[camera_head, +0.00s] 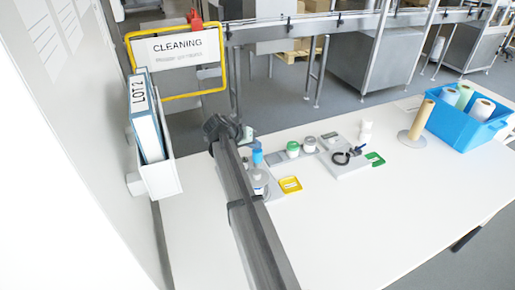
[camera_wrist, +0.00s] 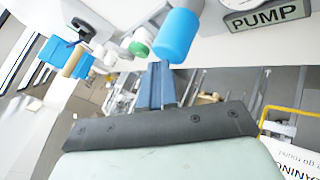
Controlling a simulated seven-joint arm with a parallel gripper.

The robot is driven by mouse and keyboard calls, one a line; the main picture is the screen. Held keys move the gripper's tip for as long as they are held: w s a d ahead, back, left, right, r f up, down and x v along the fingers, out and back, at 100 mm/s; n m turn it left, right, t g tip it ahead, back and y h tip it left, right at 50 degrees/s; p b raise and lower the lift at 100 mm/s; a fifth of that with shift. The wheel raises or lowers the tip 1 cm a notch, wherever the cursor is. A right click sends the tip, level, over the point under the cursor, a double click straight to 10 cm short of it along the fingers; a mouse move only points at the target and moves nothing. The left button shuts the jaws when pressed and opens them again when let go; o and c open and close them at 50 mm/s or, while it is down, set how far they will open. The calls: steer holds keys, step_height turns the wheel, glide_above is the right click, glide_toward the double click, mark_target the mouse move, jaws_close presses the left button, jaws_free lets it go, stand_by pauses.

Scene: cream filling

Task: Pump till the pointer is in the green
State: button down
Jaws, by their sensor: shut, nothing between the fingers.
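A blue pump bottle or cap (camera_head: 257,154) stands on the table just right of my arm. In the wrist view a large blue cylinder (camera_wrist: 178,36) is close to the fingers, beside a sign reading PUMP (camera_wrist: 268,14). My gripper (camera_wrist: 160,66) is shut and empty, its tips just short of the blue cylinder in that picture; I cannot tell whether they touch it. In the head view my arm hides most of the gripper. A grey device (camera_head: 345,160) with a black cable lies farther right. No pointer or green zone can be read in either view.
A yellow card (camera_head: 290,184) and a green card (camera_head: 375,159) lie nearby. A blue crate (camera_head: 468,125) stands far right. A binder holder (camera_head: 160,180) is at left. The front table is clear.

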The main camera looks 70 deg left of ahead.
mark_target(255, 151)
steer(key=shift+f, duration=0.3)
steer(key=shift+r, duration=0.1)
stand_by(0.4)
steer(key=shift+r, duration=1.5)
steer(key=shift+r, duration=0.1)
steer(key=shift+r, duration=2.9)
